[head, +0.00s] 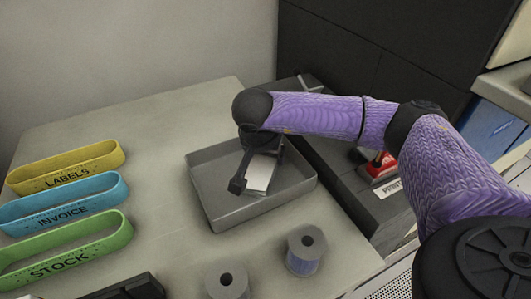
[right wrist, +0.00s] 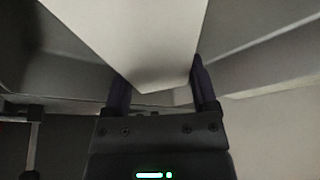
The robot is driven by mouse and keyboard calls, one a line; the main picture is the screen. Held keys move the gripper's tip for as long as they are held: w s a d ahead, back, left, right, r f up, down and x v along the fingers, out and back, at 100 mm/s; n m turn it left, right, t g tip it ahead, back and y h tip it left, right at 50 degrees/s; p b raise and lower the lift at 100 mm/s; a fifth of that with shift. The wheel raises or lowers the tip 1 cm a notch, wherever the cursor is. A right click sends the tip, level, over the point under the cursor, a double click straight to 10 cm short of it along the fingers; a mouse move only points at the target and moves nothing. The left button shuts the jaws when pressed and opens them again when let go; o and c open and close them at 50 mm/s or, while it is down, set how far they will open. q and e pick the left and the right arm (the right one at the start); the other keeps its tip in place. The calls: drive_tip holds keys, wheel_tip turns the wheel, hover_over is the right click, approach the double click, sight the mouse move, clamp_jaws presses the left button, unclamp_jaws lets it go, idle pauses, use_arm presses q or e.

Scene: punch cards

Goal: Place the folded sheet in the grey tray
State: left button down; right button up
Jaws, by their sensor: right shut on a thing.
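The grey tray (head: 215,205) lies on the table in the middle of the head view. My right gripper (head: 252,180) is over the inside of the tray, pointing down. It is shut on the folded sheet (head: 260,173), a small white piece. In the right wrist view the sheet (right wrist: 140,40) fills the top middle between the two fingers of the gripper (right wrist: 160,88). Tray walls show on both sides there. I cannot tell whether the sheet touches the tray floor. My left gripper is not in view.
Yellow LABELS (head: 65,168), blue INVOICE (head: 62,204) and green STOCK (head: 65,252) holders stand at the left. Two grey spools (head: 306,250) (head: 227,281) stand in front of the tray. A dark machine with a red part (head: 378,166) is right of the tray. Table between holders and tray is clear.

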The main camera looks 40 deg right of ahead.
sight(260, 169)
drive_tip(key=o, duration=0.9)
drive_tip(key=shift+o, duration=0.9)
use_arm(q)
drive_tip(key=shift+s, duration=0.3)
use_arm(e)
drive_tip(key=shift+a+r, duration=0.1)
drive_tip(key=shift+r, duration=0.3)
use_arm(q)
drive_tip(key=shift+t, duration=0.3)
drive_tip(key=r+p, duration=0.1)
drive_tip(key=p, duration=0.1)
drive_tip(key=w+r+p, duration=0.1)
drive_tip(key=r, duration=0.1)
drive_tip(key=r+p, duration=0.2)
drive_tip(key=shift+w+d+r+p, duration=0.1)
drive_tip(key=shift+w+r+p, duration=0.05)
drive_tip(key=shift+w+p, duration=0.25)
use_arm(e)
drive_tip(key=v, duration=1.1)
drive_tip(key=shift+a, duration=0.15)
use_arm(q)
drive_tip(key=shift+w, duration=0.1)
use_arm(e)
drive_tip(key=shift+s+r, duration=0.15)
drive_tip(key=shift+r, duration=0.05)
